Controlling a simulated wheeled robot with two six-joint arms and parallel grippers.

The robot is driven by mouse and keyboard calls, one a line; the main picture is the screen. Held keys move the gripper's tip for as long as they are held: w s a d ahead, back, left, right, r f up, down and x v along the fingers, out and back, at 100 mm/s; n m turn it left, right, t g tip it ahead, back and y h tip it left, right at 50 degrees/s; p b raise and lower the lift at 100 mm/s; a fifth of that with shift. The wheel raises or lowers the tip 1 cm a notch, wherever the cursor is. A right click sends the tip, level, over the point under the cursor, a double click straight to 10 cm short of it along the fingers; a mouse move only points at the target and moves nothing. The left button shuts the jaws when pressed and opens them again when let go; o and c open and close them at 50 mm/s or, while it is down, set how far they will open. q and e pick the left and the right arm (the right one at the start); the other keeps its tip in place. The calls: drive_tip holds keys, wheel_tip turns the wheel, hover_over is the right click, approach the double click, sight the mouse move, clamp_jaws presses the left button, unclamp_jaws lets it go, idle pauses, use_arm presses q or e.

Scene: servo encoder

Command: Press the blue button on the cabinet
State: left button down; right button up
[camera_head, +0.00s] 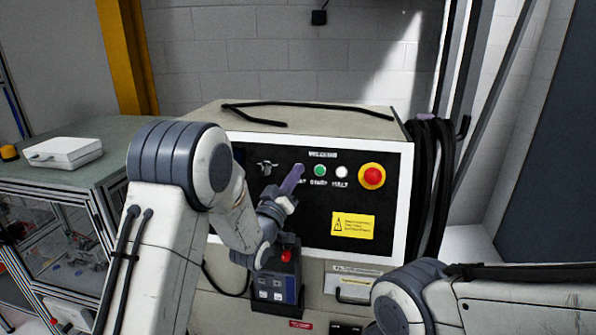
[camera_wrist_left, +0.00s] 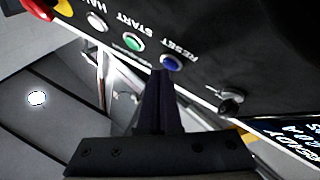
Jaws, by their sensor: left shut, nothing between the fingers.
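The cabinet (camera_head: 365,155) has a black control panel with a white frame. The blue button (camera_wrist_left: 171,63) shows in the left wrist view beside the label RESET. In the head view my left fingers cover its place. My left gripper (camera_head: 298,170) is shut and empty, its purple-grey fingers pointing up and right at the panel. In the left wrist view the fingertips (camera_wrist_left: 161,74) appear very close to the blue button, slightly to its lower left. I cannot tell if they touch it. My right gripper is out of view; only my right arm shows, lower right.
A green button (camera_head: 319,171), a white button (camera_head: 342,172) and a red emergency knob (camera_head: 372,176) sit right of my fingertips. A black rotary switch (camera_wrist_left: 231,99) is on the blue button's other side. A control box (camera_head: 276,285) with a red knob stands below the panel.

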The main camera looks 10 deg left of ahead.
use_arm(q)
drive_tip(key=shift+s+r, duration=0.1)
drive_tip(key=shift+s, duration=0.15)
drive_tip(key=s+r, duration=0.2)
drive_tip(key=s, duration=0.3)
drive_tip(key=shift+s+r, duration=0.25)
drive_tip(key=shift+r, duration=0.05)
drive_tip(key=shift+a, duration=0.1)
idle(0.5)
